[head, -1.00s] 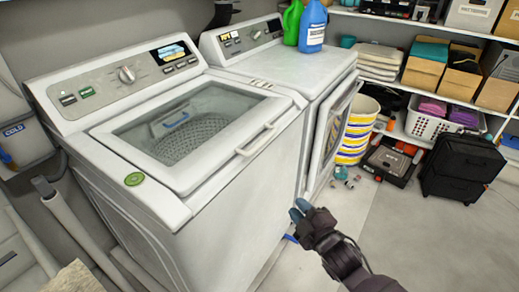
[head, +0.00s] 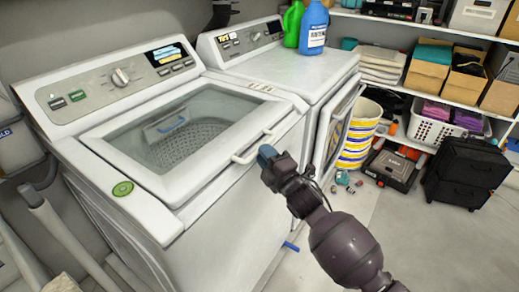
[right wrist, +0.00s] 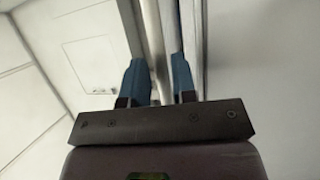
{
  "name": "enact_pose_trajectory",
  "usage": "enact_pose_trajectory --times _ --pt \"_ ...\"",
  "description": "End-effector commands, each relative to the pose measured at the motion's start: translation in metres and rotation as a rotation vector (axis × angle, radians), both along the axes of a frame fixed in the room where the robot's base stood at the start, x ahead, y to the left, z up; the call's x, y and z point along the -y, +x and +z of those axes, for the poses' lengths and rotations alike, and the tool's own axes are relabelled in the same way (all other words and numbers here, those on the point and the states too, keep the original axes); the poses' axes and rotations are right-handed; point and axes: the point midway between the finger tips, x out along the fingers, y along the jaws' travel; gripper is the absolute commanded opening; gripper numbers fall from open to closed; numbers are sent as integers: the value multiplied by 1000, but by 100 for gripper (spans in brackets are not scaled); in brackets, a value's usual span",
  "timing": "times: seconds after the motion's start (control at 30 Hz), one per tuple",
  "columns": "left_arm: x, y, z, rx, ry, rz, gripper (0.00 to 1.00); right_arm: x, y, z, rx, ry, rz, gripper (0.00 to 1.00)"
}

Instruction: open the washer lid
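The white washer (head: 215,215) stands at the left. Its lid (head: 200,180) has a glass window and lies closed over the drum. A pale bar handle (head: 246,157) is on the lid's front right edge. My right gripper (head: 267,153) is at the right end of this handle, with its blue fingertips near the bar. In the right wrist view, my right gripper (right wrist: 158,78) has its fingers apart, with a pale bar (right wrist: 154,40) running between them. Whether they touch it is unclear. My left gripper is not in view.
A second white machine (head: 290,70) stands beside the washer, its front door (head: 340,125) ajar. A green bottle (head: 292,24) and blue bottle (head: 313,27) stand on it. A striped bucket (head: 360,130) and black drawer case (head: 465,170) are at right.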

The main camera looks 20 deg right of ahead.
Motion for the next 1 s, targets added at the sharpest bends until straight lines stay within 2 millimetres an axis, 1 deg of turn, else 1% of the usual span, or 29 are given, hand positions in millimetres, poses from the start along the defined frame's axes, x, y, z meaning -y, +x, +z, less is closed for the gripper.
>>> enact_pose_trajectory --times 0.03,0.1,0.23,0.4,0.63,0.8,1.0 --pt "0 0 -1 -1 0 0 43 -2 7 1 0 0 0 25" --pt "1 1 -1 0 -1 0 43 -4 14 1 -1 0 -1 25" --pt "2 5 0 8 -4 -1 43 -6 23 3 -1 0 -1 25" --pt "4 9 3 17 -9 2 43 -8 28 5 0 0 -1 25" --pt "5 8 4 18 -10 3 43 -8 28 5 0 0 -1 25" --pt "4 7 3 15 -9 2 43 -7 28 5 0 0 -1 0" --pt "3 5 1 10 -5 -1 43 -7 28 5 -1 1 -1 0"
